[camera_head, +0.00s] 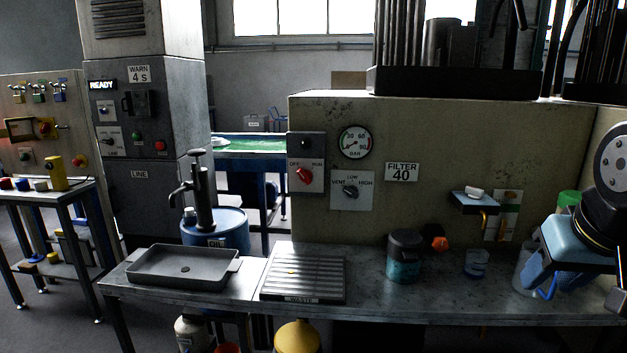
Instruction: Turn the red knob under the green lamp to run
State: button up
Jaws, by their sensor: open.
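The red knob (304,175) is on a grey plate marked OFF and RUN, on the left end of the beige machine front. It looks slanted toward the OFF side, but it is small. A dark box with a round lamp (305,144) is right above it; the lamp looks unlit and its colour is hard to tell. My gripper (541,281) is at the right edge, over the right end of the bench, far from the knob. Its blue fingers look apart and empty, partly cut by shadow and by my arm.
A pressure gauge (356,142) and a black VENT/HIGH knob (350,191) are right of the red knob. A grey tray (184,268), ribbed waste plate (303,278), and teal jar (404,258) stand on the bench (375,300). A small shelf (474,203) juts out near my gripper.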

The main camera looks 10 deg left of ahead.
aim_at(306, 175)
jog(key=z, duration=0.4)
jog(key=i, duration=1)
jog(key=u, duration=0.4)
